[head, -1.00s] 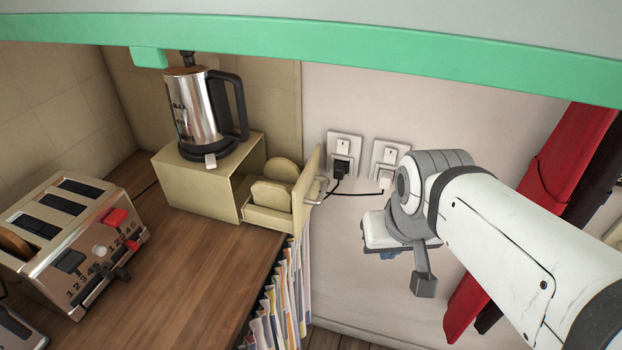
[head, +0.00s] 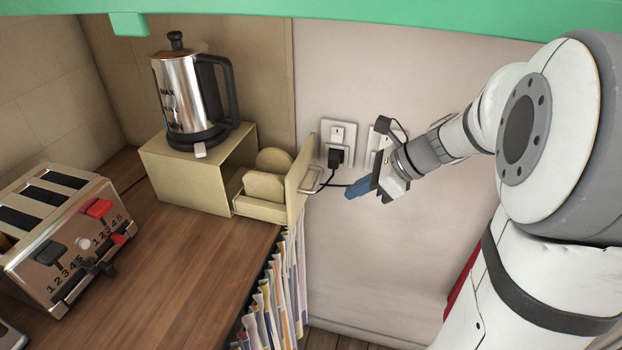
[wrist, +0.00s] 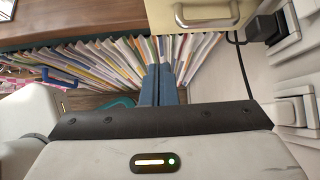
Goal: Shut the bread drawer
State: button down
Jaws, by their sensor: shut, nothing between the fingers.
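The bread drawer (head: 298,184) is pulled out to the right from a beige box (head: 187,181) on the wooden counter. Bread slices (head: 267,178) stand inside it, and a metal handle (head: 314,180) is on its front panel. In the wrist view the drawer front (wrist: 178,16) and its handle (wrist: 207,14) are at the top. My gripper (head: 352,191), with blue fingers, is shut and empty, just right of the handle and apart from it. The fingers also show in the wrist view (wrist: 159,84), below the drawer front and pointing toward it.
A kettle (head: 191,97) stands on the beige box. A toaster (head: 68,232) is on the counter (head: 170,255) at left. Several files (head: 272,295) stand below the counter edge. Wall sockets (head: 338,140) with a black plug and cable are behind my gripper.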

send_near(294, 208)
notch_tip(294, 208, down, 4)
jog(key=a, duration=0.1)
jog(key=w+a+p, duration=0.1)
jog(key=a, duration=0.1)
jog(key=shift+w+f, duration=0.1)
jog(key=shift+w+a, duration=0.2)
jog(key=shift+a, duration=0.25)
jog(key=shift+w+a, duration=0.1)
jog(key=shift+a, duration=0.05)
